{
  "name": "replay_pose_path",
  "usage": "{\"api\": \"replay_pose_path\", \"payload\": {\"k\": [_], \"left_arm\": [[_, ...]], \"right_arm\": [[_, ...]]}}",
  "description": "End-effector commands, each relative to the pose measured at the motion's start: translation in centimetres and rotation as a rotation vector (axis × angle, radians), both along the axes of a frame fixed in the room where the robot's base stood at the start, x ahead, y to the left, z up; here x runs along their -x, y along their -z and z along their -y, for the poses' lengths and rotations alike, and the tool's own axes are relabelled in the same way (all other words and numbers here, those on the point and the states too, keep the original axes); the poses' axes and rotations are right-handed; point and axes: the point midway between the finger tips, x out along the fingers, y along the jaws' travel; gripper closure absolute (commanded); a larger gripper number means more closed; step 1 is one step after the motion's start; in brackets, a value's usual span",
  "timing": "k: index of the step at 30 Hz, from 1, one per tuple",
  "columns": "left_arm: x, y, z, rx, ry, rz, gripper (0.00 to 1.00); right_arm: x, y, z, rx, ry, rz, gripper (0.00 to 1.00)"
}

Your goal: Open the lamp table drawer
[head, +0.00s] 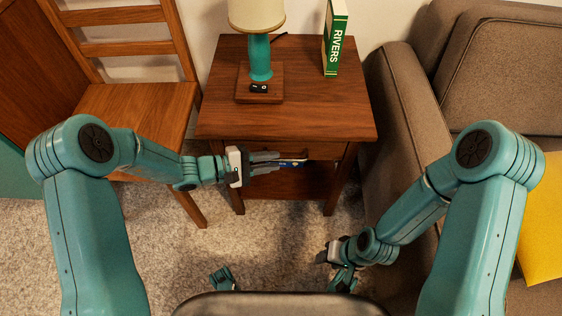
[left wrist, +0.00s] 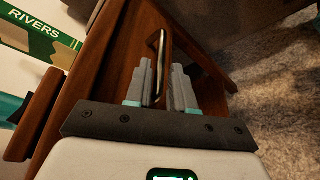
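The wooden lamp table (head: 290,112) stands at the centre, its drawer front mostly hidden under the top's front edge. I cannot tell from the head view whether the drawer is shut. My left gripper (head: 277,160) reaches in from the left, just below that edge. In the left wrist view, the metal drawer handle (left wrist: 158,50) stands between the two grey fingers of my left gripper (left wrist: 163,75). Gaps show beside the handle, so the fingers look open around it. My right gripper (head: 334,252) hangs low near the sofa, its fingers unclear.
A lamp (head: 260,55) and a green book (head: 335,40) marked RIVERS stand on the table. A wooden chair (head: 135,105) is at left, a brown sofa (head: 408,105) close at right. Carpet (head: 265,235) lies in front.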

Motion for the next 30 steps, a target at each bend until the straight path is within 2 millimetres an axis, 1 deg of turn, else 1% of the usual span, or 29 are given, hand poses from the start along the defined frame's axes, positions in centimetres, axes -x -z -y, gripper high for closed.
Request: {"api": "replay_pose_path", "payload": {"k": [1,3,6,10,17,18,19,30], "left_arm": [[-0.2,0.4,0.9,0.001,0.003,0.001,0.77],[-0.5,0.6,1.9,0.0,0.002,0.0,0.77],[-0.8,0.7,2.7,0.0,0.0,0.0,0.77],[-1.0,0.7,3.2,0.0,-0.002,0.0,0.77],[-1.0,0.7,3.3,0.0,-0.002,-0.001,0.77],[-1.0,0.7,3.3,0.0,-0.002,-0.001,0.9],[-1.0,0.7,3.3,0.0,-0.002,-0.001,1.0],[-1.0,0.7,3.2,0.0,-0.002,-0.001,1.0]], "right_arm": [[-0.1,0.5,0.1,0.0,0.003,0.001,0.57],[-0.1,0.6,0.1,0.001,0.005,0.002,0.57],[-0.2,0.8,0.2,0.002,0.006,0.003,0.57],[-0.2,0.8,0.2,0.002,0.008,0.003,0.57],[-0.2,0.8,0.2,0.002,0.008,0.003,0.57],[-0.2,0.8,0.2,0.002,0.008,0.003,0.57],[-0.2,0.8,0.2,0.002,0.008,0.003,0.57],[-0.2,0.8,0.2,0.002,0.006,0.003,0.57]]}}
